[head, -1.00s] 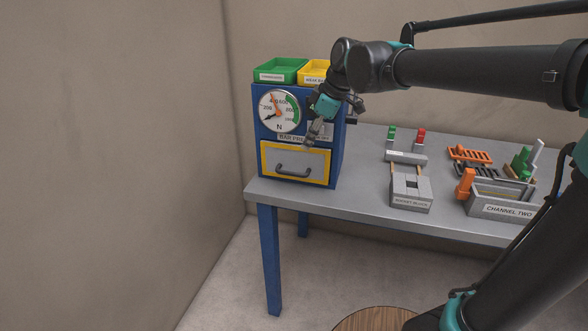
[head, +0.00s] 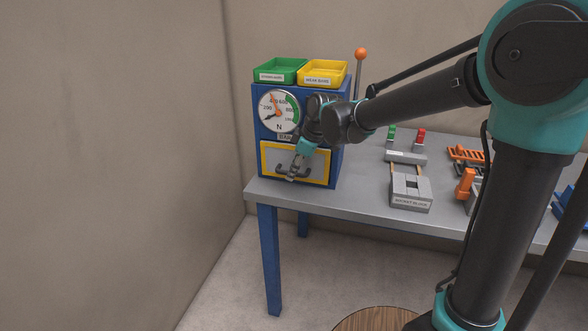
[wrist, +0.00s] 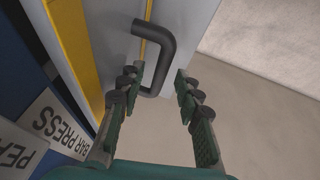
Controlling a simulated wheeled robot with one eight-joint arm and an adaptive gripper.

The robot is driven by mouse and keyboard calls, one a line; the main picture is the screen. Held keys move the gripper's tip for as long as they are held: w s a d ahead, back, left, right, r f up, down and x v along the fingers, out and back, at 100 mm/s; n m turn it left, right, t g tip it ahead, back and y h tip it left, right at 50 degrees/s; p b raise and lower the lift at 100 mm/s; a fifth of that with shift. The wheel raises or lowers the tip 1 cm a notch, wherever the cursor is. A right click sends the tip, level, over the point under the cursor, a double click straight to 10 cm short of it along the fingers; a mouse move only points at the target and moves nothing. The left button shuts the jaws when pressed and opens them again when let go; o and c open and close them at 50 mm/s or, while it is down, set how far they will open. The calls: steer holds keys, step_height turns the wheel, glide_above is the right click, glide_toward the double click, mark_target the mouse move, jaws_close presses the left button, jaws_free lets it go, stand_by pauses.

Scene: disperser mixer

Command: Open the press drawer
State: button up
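The press drawer (head: 270,157) has a grey front in a yellow frame, low on the blue press cabinet (head: 338,165); it looks shut. Its dark bar handle (head: 279,173) sticks out from the front and is partly covered by my gripper (head: 292,173). In the wrist view, the handle (wrist: 166,45) shows at and just beyond the fingertips, with its lower end between them. My gripper (wrist: 157,82) is open, one finger on each side of that end. I cannot tell whether a finger touches the handle.
A dial gauge (head: 279,110) is above the drawer. A green tray (head: 280,70) and a yellow tray (head: 323,73) sit on top of the cabinet. A grey socket block (head: 410,192) stands on the table to the right.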

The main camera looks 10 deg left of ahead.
jaws_close()
stand_by(0.3)
steer(key=shift+s, duration=0.1)
steer(key=s, duration=1.9)
steer(key=shift+a, duration=0.3)
jaws_free()
steer(key=shift+r, duration=0.1)
